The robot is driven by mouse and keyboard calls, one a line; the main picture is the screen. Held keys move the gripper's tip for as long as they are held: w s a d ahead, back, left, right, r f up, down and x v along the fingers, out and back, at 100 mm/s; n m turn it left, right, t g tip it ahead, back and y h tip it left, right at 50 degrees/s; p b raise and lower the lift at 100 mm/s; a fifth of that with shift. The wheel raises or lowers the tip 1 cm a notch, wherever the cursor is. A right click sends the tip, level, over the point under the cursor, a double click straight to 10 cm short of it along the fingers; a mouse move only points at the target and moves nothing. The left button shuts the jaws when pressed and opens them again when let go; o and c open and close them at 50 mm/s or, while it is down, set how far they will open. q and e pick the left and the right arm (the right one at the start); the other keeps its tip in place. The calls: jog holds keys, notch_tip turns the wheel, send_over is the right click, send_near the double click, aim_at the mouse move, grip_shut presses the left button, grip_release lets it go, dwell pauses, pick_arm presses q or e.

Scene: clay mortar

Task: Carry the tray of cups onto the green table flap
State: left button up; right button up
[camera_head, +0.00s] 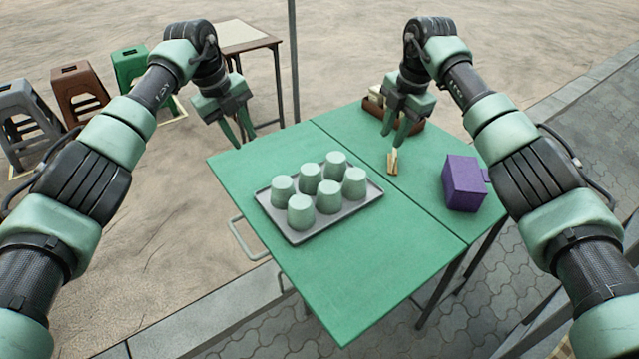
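A grey tray (300,236) holds several pale green upside-down cups (328,197). It lies flat on the left panel (345,290) of a green table, left of a seam. Dark legs show under the seam side, and metal brackets under the left panel; I cannot tell for sure which panel is the flap. My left gripper (245,143) is open and empty, above the table's far left corner, apart from the tray. My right gripper (393,138) is open over the right panel (425,180), beyond the tray. Neither gripper touches the tray.
A small wooden piece (393,162) is just below my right fingertips; contact is unclear. A purple box (463,184) stands on the right panel, and a brown wooden item (408,122) at its far end. Stools (78,92), a small table (243,37) and a pole (293,60) stand beyond.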

notch_tip(320, 180, up, 24)
jog(key=s+d+p, duration=0.1)
jog(key=s+p, duration=0.1)
jog(key=p, duration=0.9)
jog(key=shift+d+f, duration=0.15)
jog(key=shift+f, duration=0.1)
jog(key=shift+f, duration=0.1)
